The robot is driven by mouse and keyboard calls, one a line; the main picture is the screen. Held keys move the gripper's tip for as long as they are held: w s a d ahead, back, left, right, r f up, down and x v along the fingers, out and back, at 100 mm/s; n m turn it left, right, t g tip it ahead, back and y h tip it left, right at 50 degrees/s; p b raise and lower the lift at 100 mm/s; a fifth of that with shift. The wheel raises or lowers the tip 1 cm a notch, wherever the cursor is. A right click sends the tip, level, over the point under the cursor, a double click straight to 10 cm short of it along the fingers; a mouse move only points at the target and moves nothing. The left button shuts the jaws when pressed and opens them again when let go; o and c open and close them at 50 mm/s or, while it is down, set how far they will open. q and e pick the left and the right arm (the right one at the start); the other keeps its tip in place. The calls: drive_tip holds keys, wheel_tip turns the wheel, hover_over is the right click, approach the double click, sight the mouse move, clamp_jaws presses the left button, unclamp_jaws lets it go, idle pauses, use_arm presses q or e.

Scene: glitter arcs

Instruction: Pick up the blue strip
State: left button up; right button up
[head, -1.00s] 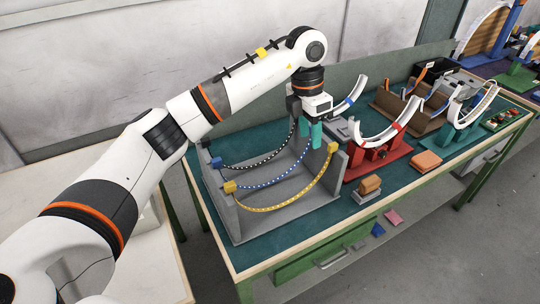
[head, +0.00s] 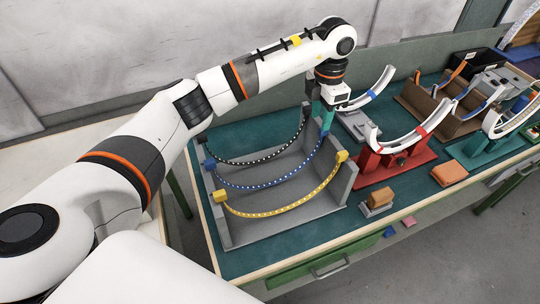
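The blue strip (head: 265,186) hangs as a sagging, white-dotted arc across the grey cradle (head: 235,235), between the black and yellow strips. Its left end has a blue block (head: 210,165). Its right end, near the cradle's right wall, is partly hidden by my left gripper (head: 321,122). That gripper points down with teal fingers that look apart, the tips at or just above the strip's right end. I cannot tell whether they touch it. The strip still hangs in the cradle. My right gripper is not in view.
The black strip (head: 262,160) hangs behind, the yellow strip (head: 285,212) in front. A red stand (head: 395,168) with a white arc is to the right. Orange blocks (head: 449,172) lie near the front edge. A brown box (head: 440,112) stands further back.

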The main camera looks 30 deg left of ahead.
sight(319, 135)
use_arm(q)
drive_tip(key=shift+w+f, duration=0.15)
drive_tip(key=shift+f, duration=0.55)
drive_tip(key=f, duration=0.1)
drive_tip(key=f+p, duration=0.2)
drive_tip(key=shift+d+f, duration=0.25)
drive_tip(key=shift+f, duration=0.55)
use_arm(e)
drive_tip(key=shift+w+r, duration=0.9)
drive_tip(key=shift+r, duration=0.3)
use_arm(q)
clamp_jaws()
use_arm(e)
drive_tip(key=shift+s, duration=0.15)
